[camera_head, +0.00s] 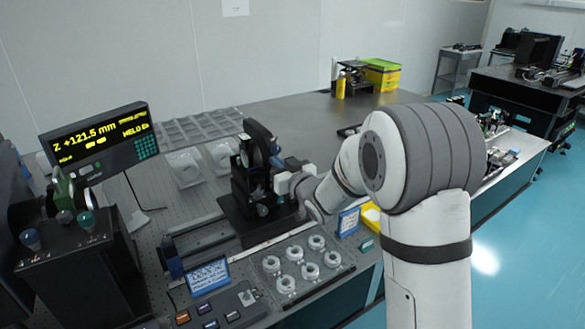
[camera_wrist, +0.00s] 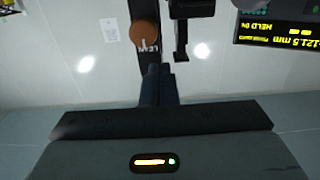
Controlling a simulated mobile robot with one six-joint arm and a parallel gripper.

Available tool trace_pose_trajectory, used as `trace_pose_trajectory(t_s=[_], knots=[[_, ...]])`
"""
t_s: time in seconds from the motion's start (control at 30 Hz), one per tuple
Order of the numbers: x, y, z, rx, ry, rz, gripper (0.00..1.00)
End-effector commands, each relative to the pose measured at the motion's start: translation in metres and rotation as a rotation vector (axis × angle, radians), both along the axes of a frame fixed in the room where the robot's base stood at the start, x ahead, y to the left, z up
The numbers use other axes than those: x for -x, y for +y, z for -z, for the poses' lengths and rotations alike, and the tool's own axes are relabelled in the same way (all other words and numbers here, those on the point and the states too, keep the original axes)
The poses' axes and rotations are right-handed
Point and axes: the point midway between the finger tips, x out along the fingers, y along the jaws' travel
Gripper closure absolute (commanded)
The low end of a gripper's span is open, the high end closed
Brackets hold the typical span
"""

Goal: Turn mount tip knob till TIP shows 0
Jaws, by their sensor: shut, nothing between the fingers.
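The black optical mount (camera_head: 252,165) stands on a dark stage on the optical table. My gripper (camera_wrist: 160,68) is shut and empty; its two dark fingers lie side by side in the wrist view. In the head view my wrist is at the right side of the mount, and the fingertips are hard to make out. In the wrist view a round orange-brown knob (camera_wrist: 144,33) with a small pale mark sits just beyond the fingertips, on a dark labelled strip. I cannot tell whether the fingers touch it. The display (camera_head: 98,138) reads Z +121.5 mm; no TIP value is legible.
A tray of clear round holders (camera_head: 303,262) and a blue-white sign (camera_head: 208,277) lie in front of the mount. A control box with knobs (camera_head: 75,255) stands at left. Yellow-green boxes (camera_head: 381,74) stand at the back. The tabletop behind the mount has free room.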

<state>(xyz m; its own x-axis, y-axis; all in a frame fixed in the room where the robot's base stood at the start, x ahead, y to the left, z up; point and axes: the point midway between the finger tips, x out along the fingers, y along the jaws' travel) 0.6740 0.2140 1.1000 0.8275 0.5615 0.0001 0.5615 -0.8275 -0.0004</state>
Motion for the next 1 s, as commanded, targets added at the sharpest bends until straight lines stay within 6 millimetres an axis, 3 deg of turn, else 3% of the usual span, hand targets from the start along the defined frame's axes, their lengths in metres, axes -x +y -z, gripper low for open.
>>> trace_pose_trajectory(t_s=[1.0], knots=[[-0.0026,-0.0042,-0.0061,-0.001,-0.005,0.002,1.00]])
